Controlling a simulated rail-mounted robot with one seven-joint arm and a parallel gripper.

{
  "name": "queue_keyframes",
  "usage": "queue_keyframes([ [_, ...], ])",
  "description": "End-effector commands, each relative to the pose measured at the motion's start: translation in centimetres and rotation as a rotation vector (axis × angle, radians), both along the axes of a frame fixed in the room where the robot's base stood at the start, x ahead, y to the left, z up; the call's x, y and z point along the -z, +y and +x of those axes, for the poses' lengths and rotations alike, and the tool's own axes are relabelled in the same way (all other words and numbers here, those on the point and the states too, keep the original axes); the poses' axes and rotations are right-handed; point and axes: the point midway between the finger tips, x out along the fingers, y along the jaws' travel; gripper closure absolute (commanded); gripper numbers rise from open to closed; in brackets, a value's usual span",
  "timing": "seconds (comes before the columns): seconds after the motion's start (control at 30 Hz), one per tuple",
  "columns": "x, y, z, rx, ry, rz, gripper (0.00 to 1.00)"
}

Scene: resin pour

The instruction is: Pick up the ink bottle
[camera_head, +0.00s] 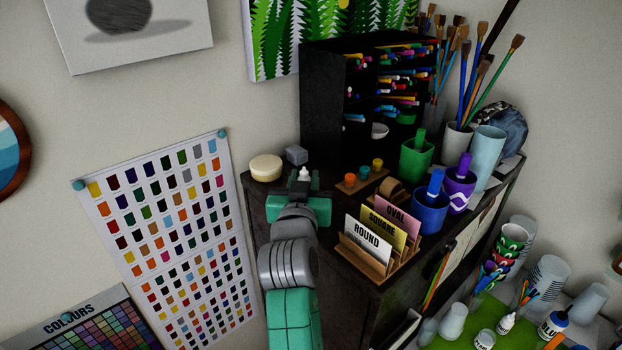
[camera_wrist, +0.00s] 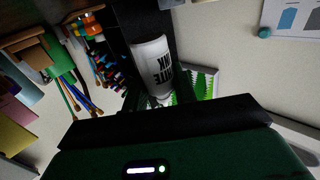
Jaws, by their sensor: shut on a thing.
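The ink bottle is a white cylinder with dark lettering that reads "INK" (camera_wrist: 153,66). In the wrist view it sits between the dark fingers of my gripper (camera_wrist: 151,72). In the head view only its small white nozzle top (camera_head: 304,173) shows above my gripper (camera_head: 303,184); the rest of the bottle is hidden. My gripper is shut on the bottle, at the left end of the dark cabinet top (camera_head: 335,232). I cannot tell whether the bottle's base touches the cabinet top.
A round cream tub (camera_head: 266,167) and a grey block (camera_head: 296,155) are just behind my gripper. A black marker rack (camera_head: 322,105) stands at the back. To the right are small paint pots (camera_head: 364,173), a tape roll (camera_head: 391,189) and a card holder (camera_head: 378,268).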

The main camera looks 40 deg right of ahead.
Motion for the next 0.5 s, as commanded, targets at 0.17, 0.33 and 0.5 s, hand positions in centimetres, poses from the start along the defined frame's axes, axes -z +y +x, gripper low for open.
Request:
queue_keyframes([
  [0.17, -0.2, 4.9, -2.8, -0.003, -0.001, -0.003, 0.95],
  [0.33, -0.7, 8.2, -4.7, -0.002, -0.001, -0.001, 0.95],
  [0.5, -1.0, 9.6, -5.6, -0.001, -0.001, -0.001, 0.95],
])
